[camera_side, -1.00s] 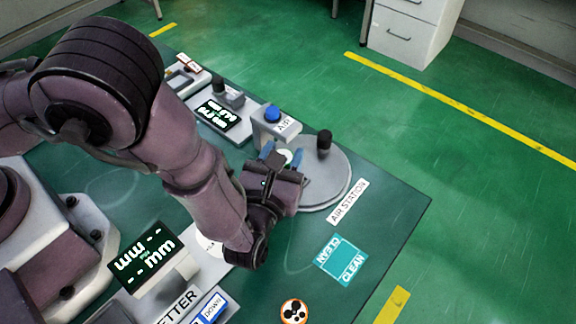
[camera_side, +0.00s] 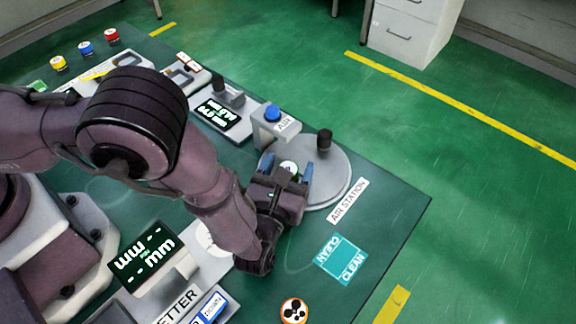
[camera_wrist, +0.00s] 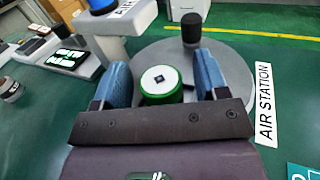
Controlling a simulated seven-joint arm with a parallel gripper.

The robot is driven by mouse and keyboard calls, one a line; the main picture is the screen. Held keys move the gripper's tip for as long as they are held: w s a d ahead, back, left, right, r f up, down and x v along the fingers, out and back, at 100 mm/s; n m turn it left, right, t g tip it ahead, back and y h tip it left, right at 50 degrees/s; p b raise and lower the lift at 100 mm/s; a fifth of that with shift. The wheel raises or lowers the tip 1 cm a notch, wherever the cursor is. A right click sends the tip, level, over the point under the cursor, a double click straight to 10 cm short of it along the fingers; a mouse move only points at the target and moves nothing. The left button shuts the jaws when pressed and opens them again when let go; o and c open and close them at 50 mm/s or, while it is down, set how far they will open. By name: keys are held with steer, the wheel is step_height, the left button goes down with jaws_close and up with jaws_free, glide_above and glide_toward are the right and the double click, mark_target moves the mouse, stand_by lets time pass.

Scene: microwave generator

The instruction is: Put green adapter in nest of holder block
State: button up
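The green adapter, a green ring with a white top and a small dark square in it (camera_wrist: 160,84), stands upright on the round grey plate of the air station (camera_wrist: 240,84). It also shows in the side view (camera_side: 289,166). My gripper (camera_wrist: 161,82) is open, with one blue finger on each side of the adapter and a visible gap to both. A grey block with a recess at the back left (camera_side: 183,76) looks like the holder block. Its label is too small to read, and its nest is not clear.
A grey post with a blue button (camera_side: 272,113) rises beside the plate, and a black knob (camera_side: 324,140) stands on it. Yellow (camera_side: 59,62), blue (camera_side: 85,47) and red (camera_side: 111,35) pieces stand at the far left. Bare table lies around the CLEAN mat (camera_side: 343,260).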

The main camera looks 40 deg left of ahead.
steer(key=v, duration=0.5)
steer(key=shift+s+d+r, duration=0.1)
steer(key=shift+r, duration=0.3)
steer(key=w+a+r+n+g+y, duration=0.1)
steer(key=a+r+n+g+y, duration=0.3)
steer(key=r, duration=0.3)
steer(key=w+a+r+n+g+y, duration=0.1)
steer(key=a+r+n+g, duration=0.1)
steer(key=a+r+n, duration=0.5)
steer(key=s+a+r+n+g+h, duration=0.1)
steer(key=s+a+r+n+g, duration=0.3)
steer(key=a+r+n+g, duration=0.35)
steer(key=s+a+r+n+t+h, duration=0.1)
steer(key=s+a+r+n+h, duration=0.4)
steer(key=s+r+n+h, duration=0.3)
steer(key=s+n+h, duration=0.2)
steer(key=s+n, duration=0.1)
steer(key=n, duration=0.1)
steer(key=shift+s+a+r, duration=0.2)
steer(key=shift+s+r, duration=0.05)
steer(key=shift+s, duration=0.1)
steer(key=shift+o, duration=0.5)
steer(key=shift+s+d+r+n+t+h, duration=0.15)
steer(key=shift+s+r+n+t+h, duration=0.3)
steer(key=shift+t, duration=0.3)
steer(key=shift+w, duration=0.1)
